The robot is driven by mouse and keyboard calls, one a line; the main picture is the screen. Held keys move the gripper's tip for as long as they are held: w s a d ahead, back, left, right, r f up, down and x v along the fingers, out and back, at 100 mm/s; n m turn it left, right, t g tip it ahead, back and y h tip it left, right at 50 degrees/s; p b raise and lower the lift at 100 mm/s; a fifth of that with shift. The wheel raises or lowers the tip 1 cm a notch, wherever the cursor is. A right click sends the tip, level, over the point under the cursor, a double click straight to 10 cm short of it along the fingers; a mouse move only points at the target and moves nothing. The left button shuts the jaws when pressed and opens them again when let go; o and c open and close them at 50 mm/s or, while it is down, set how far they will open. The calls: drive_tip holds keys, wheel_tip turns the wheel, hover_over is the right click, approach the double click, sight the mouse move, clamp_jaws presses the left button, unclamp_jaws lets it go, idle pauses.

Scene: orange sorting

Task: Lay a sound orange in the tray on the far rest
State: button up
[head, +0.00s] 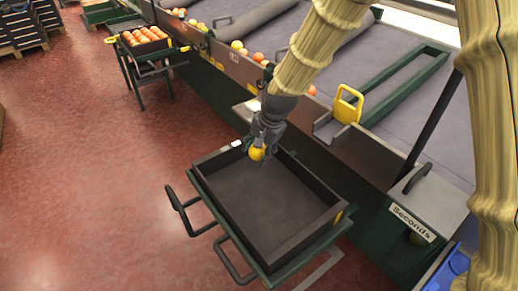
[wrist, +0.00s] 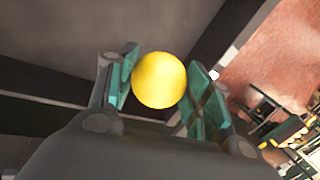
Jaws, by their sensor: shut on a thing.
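My gripper (head: 259,147) is shut on a plain yellow fruit (head: 257,154). In the wrist view the yellow fruit (wrist: 159,80) sits between the two green finger pads, its visible side smooth and evenly yellow. My gripper hangs above the back edge of the near tray (head: 300,239), which is dark and empty. The far tray (head: 152,48), at the upper left, holds several oranges and stands on a dark green rest with yellow-tipped handles. The far tray is well away from my gripper.
A grey conveyor (head: 398,107) runs behind the trays, with several orange and yellow fruits along its near edge. A box labelled Seconds (head: 413,224) is at the right. Red floor (head: 90,190) at the left is clear.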

wheel_tip(320, 180, down, 2)
drive_tip(key=shift+f+b, duration=0.25)
drive_tip(key=shift+b, duration=0.65)
drive_tip(key=shift+f, duration=1.8)
drive_tip(key=shift+f, duration=0.6)
drive_tip(key=o, duration=1.1)
drive_tip(key=shift+o, duration=0.2)
drive_tip(key=o, duration=0.6)
drive_tip(key=shift+c, duration=0.2)
drive_tip(key=shift+r, duration=0.15)
